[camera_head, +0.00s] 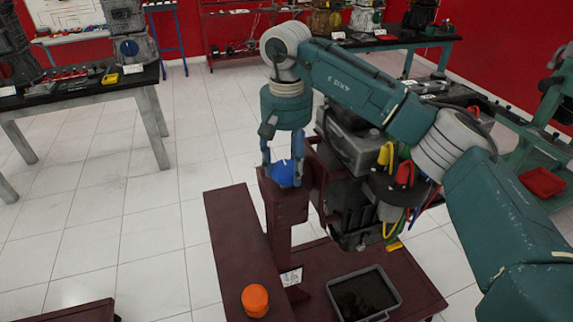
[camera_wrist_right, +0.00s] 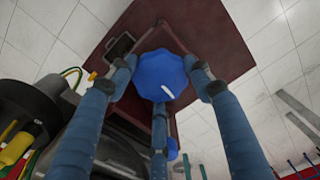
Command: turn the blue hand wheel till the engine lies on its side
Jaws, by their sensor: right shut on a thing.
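The blue hand wheel (camera_head: 285,173) sits on the dark red stand at the engine's left side. In the right wrist view the wheel (camera_wrist_right: 161,73) is a blue lobed disc with a small white mark. My right gripper (camera_head: 282,158) comes down on it from above, and its fingers (camera_wrist_right: 160,90) are shut around the wheel's rim. The engine (camera_head: 352,150) is a dark block with yellow, red and blue hoses, mounted on the dark red stand to the right of the wheel. My right arm hides part of it. My left gripper is not in view.
A workbench (camera_head: 80,90) with tools stands at the left. The white tiled floor (camera_head: 130,220) between is clear.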

